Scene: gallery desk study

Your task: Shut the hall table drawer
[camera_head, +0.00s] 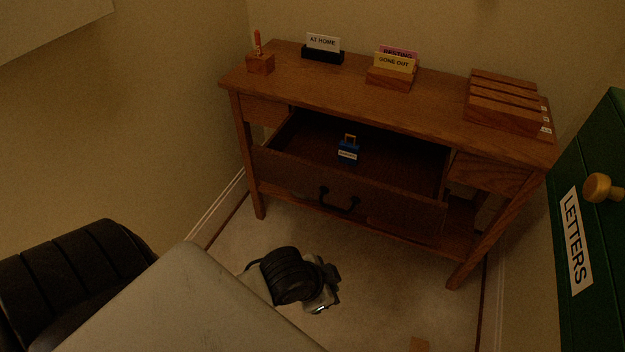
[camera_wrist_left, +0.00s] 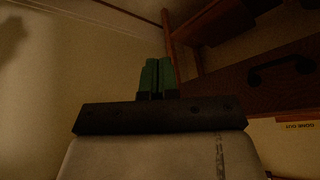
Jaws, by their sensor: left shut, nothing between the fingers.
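The wooden hall table (camera_head: 430,110) stands against the back wall. Its wide middle drawer (camera_head: 390,204) is pulled well out, showing its inside. A dark bow handle (camera_head: 339,199) is on the drawer front; the handle also shows at the right of the left wrist view (camera_wrist_left: 282,68). A small blue, labelled item (camera_head: 348,151) with an orange-brown loop sits inside the drawer. My left gripper (camera_wrist_left: 157,76) has its green fingers together and empty, left of the handle in the wrist view and apart from the drawer front. Its fingertips cannot be made out in the head view. My right gripper is not in view.
On the tabletop are a wooden block with an orange stick (camera_head: 260,62), an "AT HOME" card holder (camera_head: 322,55), a "GONE OUT" card holder (camera_head: 390,77) and a slotted wooden rack (camera_head: 503,103). A green "LETTERS" box (camera_head: 590,235) stands close at right. Carpet is below the drawer.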

